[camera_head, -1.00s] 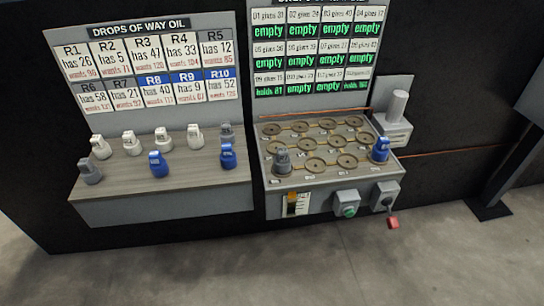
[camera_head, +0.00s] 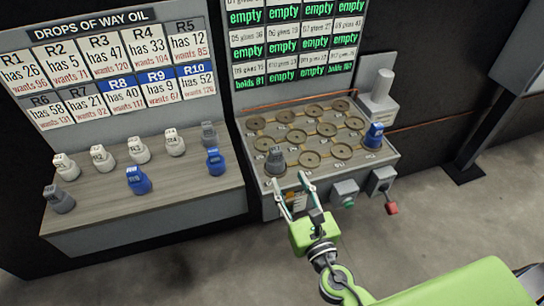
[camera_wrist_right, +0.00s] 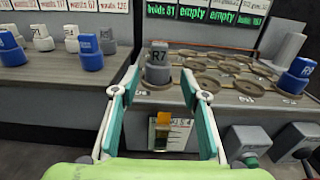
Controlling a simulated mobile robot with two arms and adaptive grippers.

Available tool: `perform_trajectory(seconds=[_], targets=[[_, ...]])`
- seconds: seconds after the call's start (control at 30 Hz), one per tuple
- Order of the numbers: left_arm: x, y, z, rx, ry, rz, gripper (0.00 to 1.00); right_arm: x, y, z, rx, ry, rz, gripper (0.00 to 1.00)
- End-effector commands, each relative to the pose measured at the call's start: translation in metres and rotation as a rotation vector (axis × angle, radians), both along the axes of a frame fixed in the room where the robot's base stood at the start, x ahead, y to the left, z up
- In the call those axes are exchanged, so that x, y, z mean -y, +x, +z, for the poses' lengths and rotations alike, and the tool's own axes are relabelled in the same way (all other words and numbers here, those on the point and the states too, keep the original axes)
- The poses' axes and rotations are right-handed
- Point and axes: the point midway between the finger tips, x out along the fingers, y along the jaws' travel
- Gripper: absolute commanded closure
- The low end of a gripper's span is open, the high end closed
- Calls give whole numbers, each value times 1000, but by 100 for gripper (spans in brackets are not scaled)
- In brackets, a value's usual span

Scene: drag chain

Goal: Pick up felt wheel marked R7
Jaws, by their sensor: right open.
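The felt wheel marked R7 (camera_head: 276,160) is a grey knob-like piece, upright in the front left seat of the grey panel (camera_head: 325,180). In the right wrist view R7 (camera_wrist_right: 157,62) shows its label just beyond and between the fingertips. My right gripper (camera_head: 288,180) is open and empty in front of the panel's front left corner, its fingers pointing at R7. In the wrist view the open fingers (camera_wrist_right: 161,80) frame the wheel with a gap on both sides. My left gripper is not in view.
A blue wheel (camera_head: 374,136) stands at the panel's right side; the other round seats are empty. A shelf (camera_head: 110,215) at left holds several white, grey and blue wheels. A green-button box (camera_head: 345,193) and a red-handled switch (camera_head: 390,208) project from the panel front.

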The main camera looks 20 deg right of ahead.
Motion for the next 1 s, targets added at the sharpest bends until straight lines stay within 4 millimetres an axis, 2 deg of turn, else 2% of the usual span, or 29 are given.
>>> perform_trajectory(seconds=[0.03, 0.2, 0.47, 0.7, 0.83, 1.0], targets=[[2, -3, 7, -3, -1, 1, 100, 0, 13, 5, 4, 0, -2, 59], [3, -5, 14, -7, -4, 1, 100, -1, 43, 3, 2, 3, -2, 59], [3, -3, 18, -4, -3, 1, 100, -2, 64, 2, 0, 4, -1, 59], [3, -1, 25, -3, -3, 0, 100, -5, 99, 3, 0, 4, -2, 59], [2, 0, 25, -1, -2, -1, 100, -6, 109, 2, -1, 4, -1, 59], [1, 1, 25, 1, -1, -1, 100, -6, 109, 1, -2, 4, -1, 59]])
